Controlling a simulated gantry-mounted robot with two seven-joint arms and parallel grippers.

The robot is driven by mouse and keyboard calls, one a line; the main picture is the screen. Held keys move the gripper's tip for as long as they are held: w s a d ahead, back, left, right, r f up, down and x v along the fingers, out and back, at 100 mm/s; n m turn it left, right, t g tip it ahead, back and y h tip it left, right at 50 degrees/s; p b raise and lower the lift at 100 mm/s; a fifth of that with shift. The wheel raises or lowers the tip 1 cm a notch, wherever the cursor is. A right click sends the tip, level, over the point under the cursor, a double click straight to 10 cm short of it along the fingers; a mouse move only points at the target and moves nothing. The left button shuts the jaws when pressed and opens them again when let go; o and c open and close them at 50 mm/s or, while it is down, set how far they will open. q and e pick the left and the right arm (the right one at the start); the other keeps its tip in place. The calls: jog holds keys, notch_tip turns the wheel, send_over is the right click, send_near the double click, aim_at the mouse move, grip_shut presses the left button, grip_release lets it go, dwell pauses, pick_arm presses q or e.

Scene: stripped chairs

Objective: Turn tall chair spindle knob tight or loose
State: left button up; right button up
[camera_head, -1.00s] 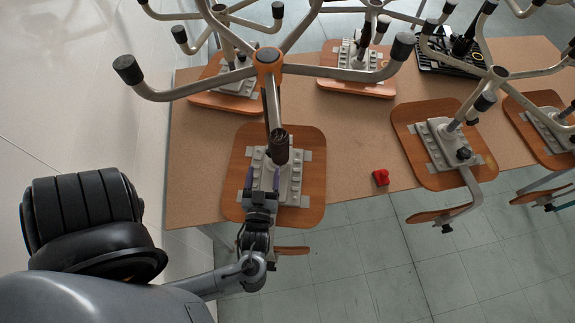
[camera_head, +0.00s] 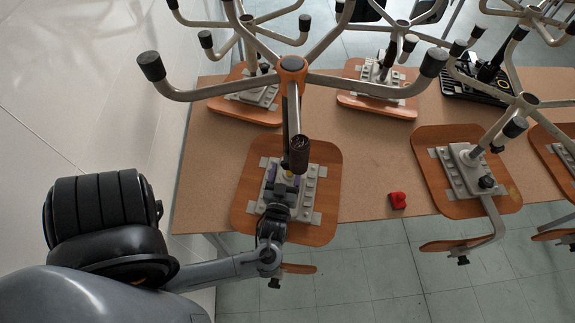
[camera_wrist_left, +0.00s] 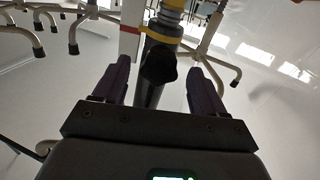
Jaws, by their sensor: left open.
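The tall chair stands upside down on the table, its spindle (camera_head: 295,115) rising from a grey seat plate (camera_head: 307,187) on a wooden seat (camera_head: 328,165) to an orange hub. My left gripper (camera_head: 284,178) is over the near side of that plate, at the spindle's foot. In the left wrist view its two purple fingers (camera_wrist_left: 158,62) are open. The black knob (camera_wrist_left: 158,68) shows between them, with a visible gap on each side, in front of the dark spindle tube. The knob is hidden in the head view. My right gripper is out of view.
The brown table (camera_head: 365,165) holds several other upturned chairs, with one seat (camera_head: 445,150) at the right. A red object (camera_head: 397,201) lies near the front edge. The chair's legs (camera_head: 200,92) spread above my gripper.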

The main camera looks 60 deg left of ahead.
pick_arm(q)
jog(key=shift+x, duration=1.15)
jog(key=c, duration=1.1)
jog(key=shift+o, duration=0.2)
jog(key=shift+r+m+p, duration=0.15)
jog(key=shift+m+p, duration=0.55)
jog(key=shift+p, duration=0.35)
jog(key=shift+m+p, duration=1)
jog(key=shift+p, duration=0.2)
jog(key=m+p, duration=0.2)
jog(key=m, duration=0.1)
jog(key=shift+f+m+p, duration=0.2)
jog(key=shift+m+p, duration=0.1)
jog(key=shift+p, duration=0.15)
